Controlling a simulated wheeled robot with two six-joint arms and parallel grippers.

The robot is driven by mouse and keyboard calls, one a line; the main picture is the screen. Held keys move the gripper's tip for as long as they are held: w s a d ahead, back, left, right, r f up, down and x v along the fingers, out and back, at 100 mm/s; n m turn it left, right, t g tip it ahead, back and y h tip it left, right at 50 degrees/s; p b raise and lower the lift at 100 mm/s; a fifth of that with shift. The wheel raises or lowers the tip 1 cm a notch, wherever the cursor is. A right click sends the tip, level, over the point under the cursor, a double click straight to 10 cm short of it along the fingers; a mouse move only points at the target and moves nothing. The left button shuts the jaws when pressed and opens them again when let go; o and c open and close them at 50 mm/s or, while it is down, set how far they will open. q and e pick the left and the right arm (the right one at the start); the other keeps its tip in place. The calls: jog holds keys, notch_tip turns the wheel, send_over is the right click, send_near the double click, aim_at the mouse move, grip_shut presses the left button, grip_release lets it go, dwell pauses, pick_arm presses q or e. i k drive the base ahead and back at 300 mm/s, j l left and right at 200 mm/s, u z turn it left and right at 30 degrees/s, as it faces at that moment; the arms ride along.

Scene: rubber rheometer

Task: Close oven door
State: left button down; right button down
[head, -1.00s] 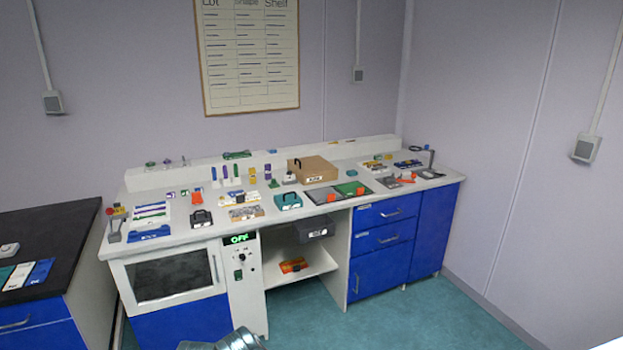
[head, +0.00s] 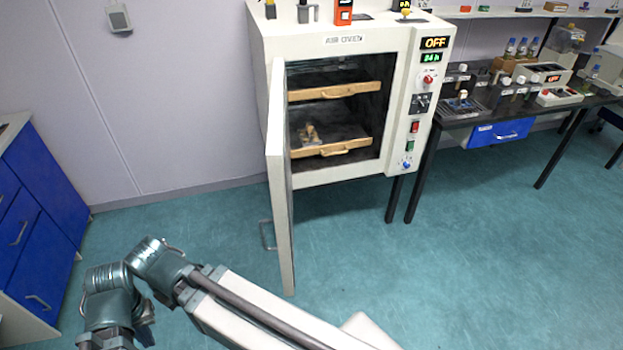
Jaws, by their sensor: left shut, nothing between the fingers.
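The air oven (head: 340,42) is a white cabinet at the upper middle of the head view. Its door (head: 280,180) stands wide open, hinged on the left and swung out towards me, so I see it nearly edge-on. The door's grey handle (head: 267,234) sticks out to the left, low on the outer face. Inside are two wooden-fronted trays, an upper one (head: 333,91) and a lower one (head: 331,148) with a small item on it. My left gripper (head: 146,334) is at the lower left, left of the door and apart from it, shut and partly hidden. My right gripper is out of view.
Blue drawers (head: 38,180) stand at the left edge. A black table (head: 470,118) with bottles and instruments is right of the oven. The oven panel (head: 418,110) reads OFF. The green floor (head: 200,225) between drawers and door is clear.

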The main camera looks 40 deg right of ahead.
aim_at(278, 152)
jog(key=i+j+z, duration=0.15)
jog(key=j+z, duration=0.15)
jog(key=z, duration=0.15)
jog(key=i+j+z, duration=0.1)
jog(key=j+z, duration=0.2)
jog(key=z, duration=0.2)
jog(key=j+z, duration=0.7)
jog(key=z, duration=0.25)
